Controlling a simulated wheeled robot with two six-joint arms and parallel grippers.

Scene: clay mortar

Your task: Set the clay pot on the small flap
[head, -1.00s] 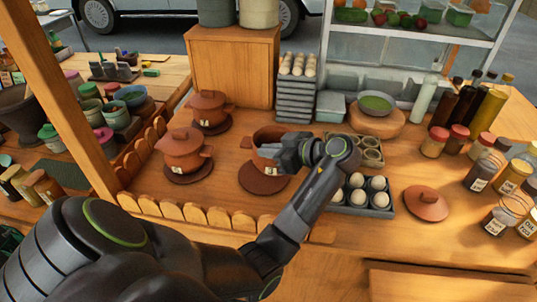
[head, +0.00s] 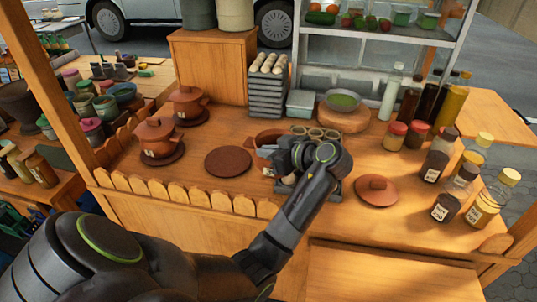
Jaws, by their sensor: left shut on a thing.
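The open clay pot (head: 262,143) is a lidless brown pot with a small white label, partly hidden behind my left gripper (head: 281,158). The left gripper is shut on the pot, at its near right side. The pot is right of its bare round brown mat (head: 228,162), by the egg tray; I cannot tell how high it is held. The small flap (head: 375,272) is a bare wooden board at the counter's front, lower right, below my forearm. The clay lid (head: 377,190) lies on the counter to the right. My right gripper is out of view.
Two lidded clay pots (head: 157,137) (head: 187,104) stand on mats at the left. Jars and bottles (head: 440,160) crowd the right side. A low scalloped wooden fence (head: 190,196) edges the front left.

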